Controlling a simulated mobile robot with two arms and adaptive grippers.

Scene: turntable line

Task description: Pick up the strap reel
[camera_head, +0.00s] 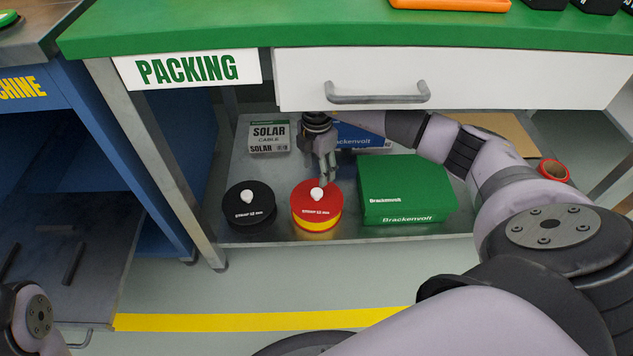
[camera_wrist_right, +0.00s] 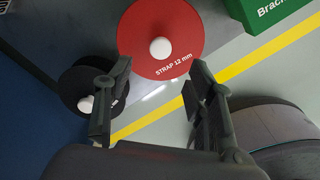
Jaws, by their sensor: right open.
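A red reel (camera_head: 316,199) with a white knob and a "STRAP 12 mm" label sits on the lower shelf, with a yellow band below its red top. It also shows in the wrist view (camera_wrist_right: 160,38). A black reel (camera_head: 250,205) with a white knob and a similar label stands to its left, and shows in the wrist view (camera_wrist_right: 84,88). My right gripper (camera_head: 325,178) is open and empty, close above the back of the red reel. In the wrist view its fingertips (camera_wrist_right: 159,72) point toward the red reel's edge. My left gripper is out of view.
A green box (camera_head: 406,190) stands right of the red reel. A solar cable box (camera_head: 269,136) and a blue box (camera_head: 362,137) are at the back of the shelf (camera_head: 280,235). The packing table's white drawer (camera_head: 450,75) overhangs the shelf. A red tape roll (camera_head: 554,170) lies far right.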

